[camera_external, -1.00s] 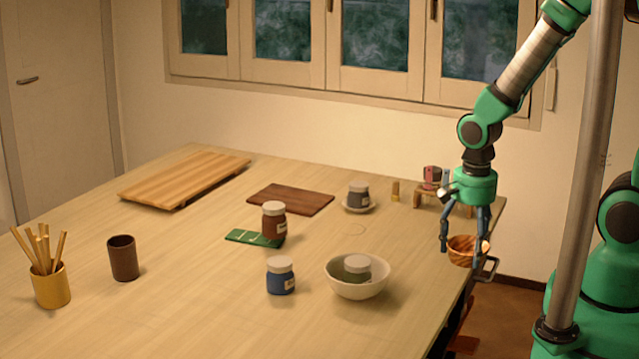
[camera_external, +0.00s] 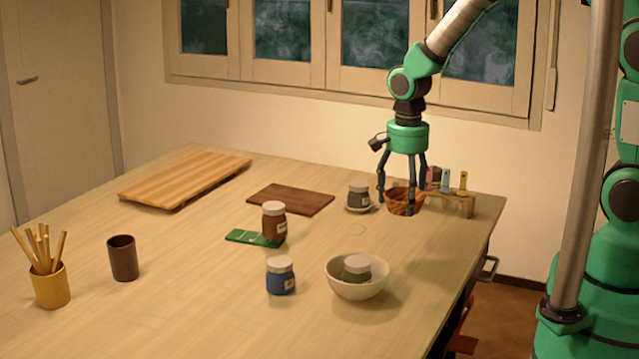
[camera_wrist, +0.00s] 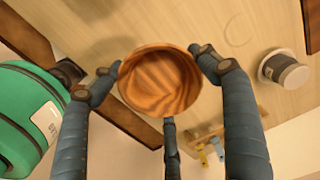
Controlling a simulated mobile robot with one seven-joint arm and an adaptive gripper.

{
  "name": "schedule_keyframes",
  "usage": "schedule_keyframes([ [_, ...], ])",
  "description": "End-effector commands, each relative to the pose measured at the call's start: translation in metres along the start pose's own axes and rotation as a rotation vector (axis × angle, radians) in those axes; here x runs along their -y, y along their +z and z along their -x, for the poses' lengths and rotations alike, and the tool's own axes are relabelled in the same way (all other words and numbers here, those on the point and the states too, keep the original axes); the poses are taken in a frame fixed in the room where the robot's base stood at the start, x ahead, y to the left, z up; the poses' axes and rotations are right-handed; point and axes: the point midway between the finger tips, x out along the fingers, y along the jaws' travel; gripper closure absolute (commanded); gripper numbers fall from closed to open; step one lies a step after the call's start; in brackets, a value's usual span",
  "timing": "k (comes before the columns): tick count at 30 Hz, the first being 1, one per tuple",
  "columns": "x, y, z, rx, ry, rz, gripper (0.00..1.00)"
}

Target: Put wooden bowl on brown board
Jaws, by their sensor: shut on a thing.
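The wooden bowl (camera_external: 404,203), round with a striped grain, is between the blue fingers of my gripper (camera_external: 402,192) at the far right of the table. In the wrist view the bowl (camera_wrist: 160,85) is open side towards the camera, with fingers against its rim. My gripper is shut on it. How high the bowl is above the table is hard to tell. The brown board (camera_external: 290,199), dark and flat, lies to the left of the bowl, with nothing on it.
A dark jar (camera_external: 358,195) on a saucer stands between bowl and board. A brown jar (camera_external: 274,222) on a green card is in front of the board. A lighter striped board (camera_external: 185,180) lies further left.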

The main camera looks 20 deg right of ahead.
Motion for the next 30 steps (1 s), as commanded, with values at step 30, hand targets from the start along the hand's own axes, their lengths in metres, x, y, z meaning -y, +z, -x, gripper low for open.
schedule_keyframes([
  [30, 0.183, -0.090, 0.025, 0.000, 0.001, -0.020, 0.53],
])
